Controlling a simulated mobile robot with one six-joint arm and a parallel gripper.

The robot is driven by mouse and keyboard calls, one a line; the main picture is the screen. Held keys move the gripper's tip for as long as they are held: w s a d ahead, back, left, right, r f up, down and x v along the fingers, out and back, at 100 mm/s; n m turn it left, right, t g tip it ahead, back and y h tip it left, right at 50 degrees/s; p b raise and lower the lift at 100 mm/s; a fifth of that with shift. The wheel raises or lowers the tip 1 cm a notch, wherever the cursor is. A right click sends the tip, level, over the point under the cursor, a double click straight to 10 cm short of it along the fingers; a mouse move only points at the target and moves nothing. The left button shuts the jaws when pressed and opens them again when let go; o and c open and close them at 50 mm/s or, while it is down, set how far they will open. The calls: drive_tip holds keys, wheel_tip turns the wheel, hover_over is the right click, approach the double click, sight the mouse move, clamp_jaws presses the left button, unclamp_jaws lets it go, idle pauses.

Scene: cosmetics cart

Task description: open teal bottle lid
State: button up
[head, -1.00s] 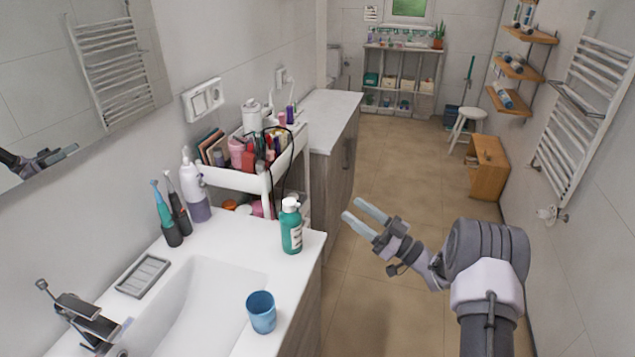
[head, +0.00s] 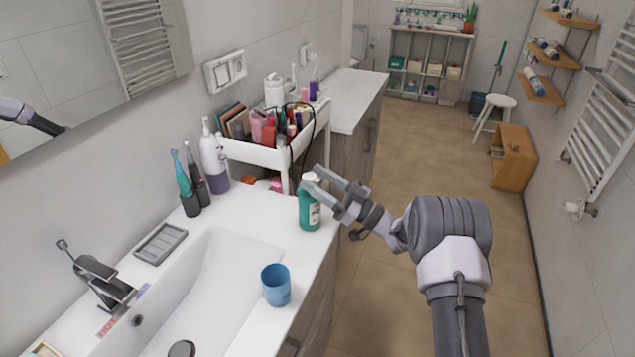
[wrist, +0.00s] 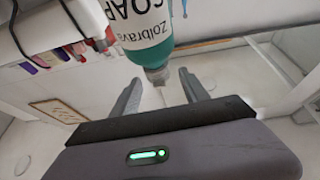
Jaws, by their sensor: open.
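The teal bottle (head: 309,212) stands upright on the white sink counter near its right edge. My gripper (head: 312,177) is open at lid height, reaching in from the right. In the head view its fingers overlap the bottle's top and partly hide the lid. In the wrist view the lid lies between the two fingertips of my gripper (wrist: 160,78), with gaps on both sides. I see no contact.
A blue cup (head: 276,285) stands in front of the bottle, beside the sink basin (head: 235,262). A white cart (head: 262,155) full of cosmetics stands behind. Electric toothbrushes (head: 186,185) and a white-and-purple bottle (head: 213,160) are left.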

drive_tip(key=shift+c, duration=0.2)
clamp_jaws()
